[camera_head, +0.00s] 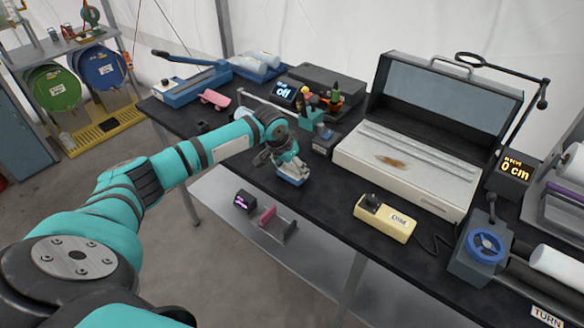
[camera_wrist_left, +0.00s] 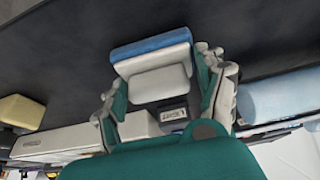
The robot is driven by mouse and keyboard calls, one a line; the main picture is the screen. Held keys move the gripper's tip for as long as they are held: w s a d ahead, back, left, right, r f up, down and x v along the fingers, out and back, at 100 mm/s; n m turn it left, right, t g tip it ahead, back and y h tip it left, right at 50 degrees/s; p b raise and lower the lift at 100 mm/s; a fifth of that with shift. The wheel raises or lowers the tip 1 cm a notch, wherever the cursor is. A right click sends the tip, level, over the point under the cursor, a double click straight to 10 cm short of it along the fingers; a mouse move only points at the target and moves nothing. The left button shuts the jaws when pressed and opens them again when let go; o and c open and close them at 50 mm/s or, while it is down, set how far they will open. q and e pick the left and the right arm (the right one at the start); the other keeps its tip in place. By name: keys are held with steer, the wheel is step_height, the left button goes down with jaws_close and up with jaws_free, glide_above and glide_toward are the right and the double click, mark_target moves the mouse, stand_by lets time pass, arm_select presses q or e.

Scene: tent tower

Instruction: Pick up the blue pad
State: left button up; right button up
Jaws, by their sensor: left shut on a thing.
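The blue pad (camera_head: 291,180) is a small block with a blue face and a white body. It sits at the tip of my left gripper (camera_head: 284,165), over the dark bench top in the head view. In the left wrist view the pad (camera_wrist_left: 152,45) lies between the two fingers, its blue strip facing away from the palm. My left gripper (camera_wrist_left: 160,75) is shut on its white body. I cannot tell whether the pad touches the bench. My right gripper is not in view.
An open metal case (camera_head: 405,165) stands right of the gripper, with a yellow switch box (camera_head: 385,218) in front. A small grey device (camera_head: 323,140) stands close behind the gripper.

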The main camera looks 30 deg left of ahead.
arm_select(q)
steer(key=shift+w+r, duration=0.1)
steer(key=shift+r, duration=0.3)
step_height(320, 180, up, 2)
steer(key=shift+r+b, duration=0.25)
steer(key=shift+b, duration=0.3)
steer(key=s+d+r+b, duration=0.1)
steer(key=s+d+b, duration=0.1)
steer(key=s+d, duration=0.9)
steer(key=shift+d+r, duration=0.2)
steer(key=shift+d, duration=0.2)
